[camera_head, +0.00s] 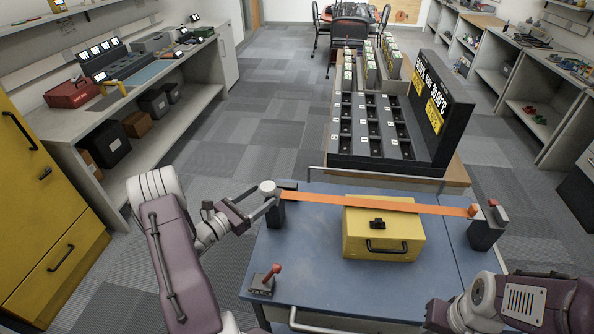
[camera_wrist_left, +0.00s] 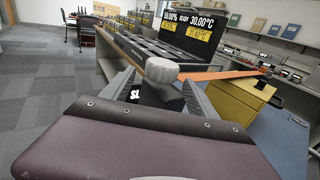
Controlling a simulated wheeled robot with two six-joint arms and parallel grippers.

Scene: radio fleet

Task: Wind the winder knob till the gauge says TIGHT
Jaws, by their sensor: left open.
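The winder knob (camera_head: 268,187) is a pale grey ridged cylinder on the dark left post (camera_head: 275,213) of the strap stand. An orange strap (camera_head: 375,202) runs from that post over a yellow case (camera_head: 383,233) to the right post (camera_head: 486,229). My left gripper (camera_head: 261,204) is open at the knob. In the left wrist view the knob (camera_wrist_left: 161,70) shows between the two fingers; I cannot tell whether they touch it.
A red-knobbed lever (camera_head: 270,278) stands on the blue table's (camera_head: 330,290) front left. Behind the table is a black slotted rack (camera_head: 372,128) with a lit display (camera_head: 436,100). The table's front middle is clear.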

